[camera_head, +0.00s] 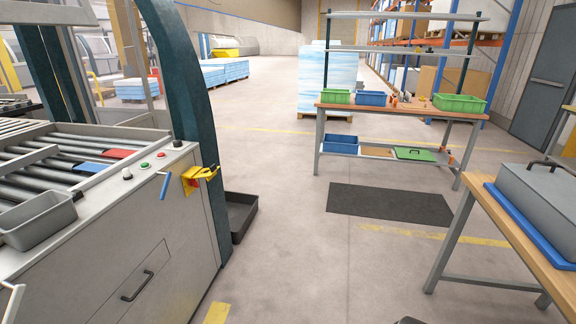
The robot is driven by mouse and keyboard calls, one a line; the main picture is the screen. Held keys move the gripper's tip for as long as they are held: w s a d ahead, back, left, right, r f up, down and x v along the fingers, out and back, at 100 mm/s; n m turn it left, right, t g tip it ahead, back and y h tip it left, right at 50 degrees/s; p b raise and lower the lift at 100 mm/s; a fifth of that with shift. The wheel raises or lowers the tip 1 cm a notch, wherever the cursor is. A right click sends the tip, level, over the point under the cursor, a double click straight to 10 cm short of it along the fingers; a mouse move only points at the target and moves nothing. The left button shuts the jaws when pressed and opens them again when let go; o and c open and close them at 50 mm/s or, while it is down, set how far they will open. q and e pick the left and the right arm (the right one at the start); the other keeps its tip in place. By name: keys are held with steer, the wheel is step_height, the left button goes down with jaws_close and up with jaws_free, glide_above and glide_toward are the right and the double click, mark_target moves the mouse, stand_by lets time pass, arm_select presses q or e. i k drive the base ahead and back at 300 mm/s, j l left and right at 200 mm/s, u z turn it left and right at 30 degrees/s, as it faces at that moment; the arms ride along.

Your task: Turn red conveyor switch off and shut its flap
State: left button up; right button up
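A yellow switch housing (188,176) is mounted on the front side of the grey conveyor cabinet, near its right corner. A small red part (195,183), which looks like the red switch, shows at the housing. A yellow flap (207,172) sticks out to the right from the housing and does not cover the red part, so it appears open. The switch's exact position is too small to tell.
The cabinet top holds small buttons (144,165) and a grey bin (36,220). A blue lever (164,186) sits left of the housing. A dark tray (240,214) lies on the floor beside the cabinet.

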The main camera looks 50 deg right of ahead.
mark_target(192, 182)
steer(key=z, duration=0.85)
steer(key=i+l+z, duration=0.15)
steer(key=i+l, duration=0.35)
steer(key=i+l+z, duration=0.2)
steer(key=i+l, duration=0.2)
steer(key=i, duration=0.1)
